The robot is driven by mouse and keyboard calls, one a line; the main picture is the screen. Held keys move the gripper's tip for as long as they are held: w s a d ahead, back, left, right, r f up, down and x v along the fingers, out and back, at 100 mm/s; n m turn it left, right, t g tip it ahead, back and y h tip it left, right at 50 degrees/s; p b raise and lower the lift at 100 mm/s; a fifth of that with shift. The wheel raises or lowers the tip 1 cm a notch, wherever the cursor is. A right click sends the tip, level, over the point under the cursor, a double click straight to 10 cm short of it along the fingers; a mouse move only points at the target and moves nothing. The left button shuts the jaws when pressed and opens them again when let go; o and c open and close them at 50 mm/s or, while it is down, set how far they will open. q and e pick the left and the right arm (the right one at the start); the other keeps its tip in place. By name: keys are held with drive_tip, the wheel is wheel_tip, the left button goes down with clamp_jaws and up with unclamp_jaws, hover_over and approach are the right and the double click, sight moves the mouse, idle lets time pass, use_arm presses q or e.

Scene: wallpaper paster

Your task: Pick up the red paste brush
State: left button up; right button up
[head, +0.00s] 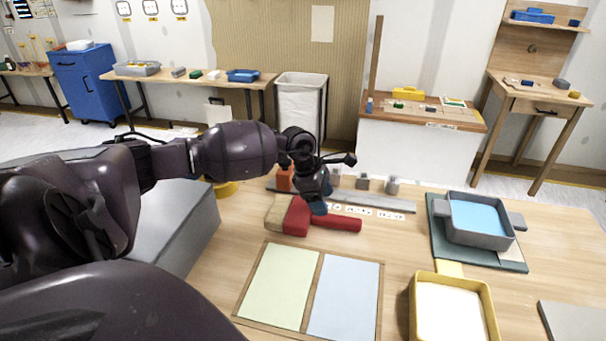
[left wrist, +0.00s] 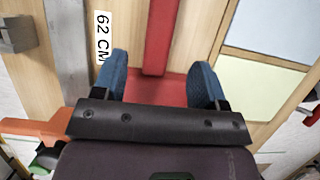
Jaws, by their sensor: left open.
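The red paste brush (head: 297,216) lies on the wooden table, with its tan bristle end to the left and its red handle to the right. My left gripper (head: 318,206) is over the brush, near where the head meets the handle. In the left wrist view the open gripper (left wrist: 160,66) has one blue fingertip on each side of the brush (left wrist: 159,42), with the red head between and below the fingers. I cannot tell whether the fingers touch it. The bristles are hidden in the wrist view. My right gripper is not in view.
A grey ruler strip (head: 395,203) with small blocks and labels lies behind the brush. A green and blue panel board (head: 320,253) lies in front. A grey tray of blue liquid (head: 450,236) and a yellow tray (head: 413,312) stand at the right.

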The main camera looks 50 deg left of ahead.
sight(335, 217)
use_arm(q)
drive_tip(key=shift+x, duration=0.8)
drive_tip(key=shift+w+d+f, duration=0.25)
drive_tip(key=shift+f, duration=0.3)
drive_tip(key=x, duration=0.2)
drive_tip(key=b+x, duration=0.1)
drive_tip(key=x, duration=0.1)
drive_tip(key=shift+w+d+r, duration=0.15)
drive_tip(key=shift+w+d, duration=0.05)
drive_tip(key=shift+d, duration=0.15)
drive_tip(key=shift+d+f, duration=0.1)
drive_tip(key=shift+f, duration=0.1)
drive_tip(key=shift+w, duration=0.1)
